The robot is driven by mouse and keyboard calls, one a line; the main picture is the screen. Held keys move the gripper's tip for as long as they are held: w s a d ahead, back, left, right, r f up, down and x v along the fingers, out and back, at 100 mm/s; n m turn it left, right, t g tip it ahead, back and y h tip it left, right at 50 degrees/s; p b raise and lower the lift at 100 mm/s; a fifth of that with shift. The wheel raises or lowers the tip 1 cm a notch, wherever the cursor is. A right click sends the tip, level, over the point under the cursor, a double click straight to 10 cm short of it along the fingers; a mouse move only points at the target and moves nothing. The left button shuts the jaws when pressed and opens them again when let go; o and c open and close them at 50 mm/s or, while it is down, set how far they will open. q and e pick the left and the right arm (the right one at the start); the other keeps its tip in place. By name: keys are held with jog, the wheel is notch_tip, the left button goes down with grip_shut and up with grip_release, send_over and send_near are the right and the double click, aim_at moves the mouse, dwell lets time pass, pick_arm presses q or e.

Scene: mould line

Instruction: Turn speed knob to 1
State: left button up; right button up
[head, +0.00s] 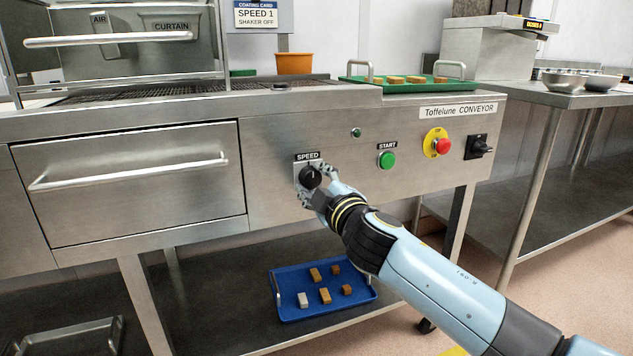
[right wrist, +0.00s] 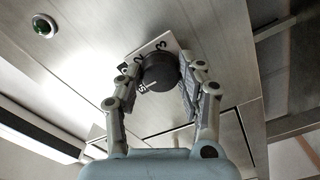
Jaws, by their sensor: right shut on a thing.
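The black speed knob (head: 310,177) sits under the SPEED label on the conveyor's steel front panel. In the right wrist view the knob (right wrist: 160,72) shows a white pointer mark, on a light plate with the numbers 2 and 3 readable; other marks are partly hidden. I cannot tell for sure which number the pointer is on. My right gripper (right wrist: 155,88) has its fingers on both sides of the knob, shut on it; it also shows in the head view (head: 316,186). The coating card (head: 256,15) reads SPEED 1, SHAKER OFF. My left gripper is not in view.
Right of the knob are a green START button (head: 386,160), a red stop button (head: 443,146) on yellow and a black switch (head: 479,147). A green tray (head: 440,87) with several pieces stands on top. A blue tray (head: 300,316) lies on the lower shelf.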

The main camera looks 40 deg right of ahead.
jog(key=shift+f, duration=0.1)
dwell(0.3)
jog(key=o, duration=1.2)
jog(key=shift+c, duration=0.2)
jog(key=v, duration=1.2)
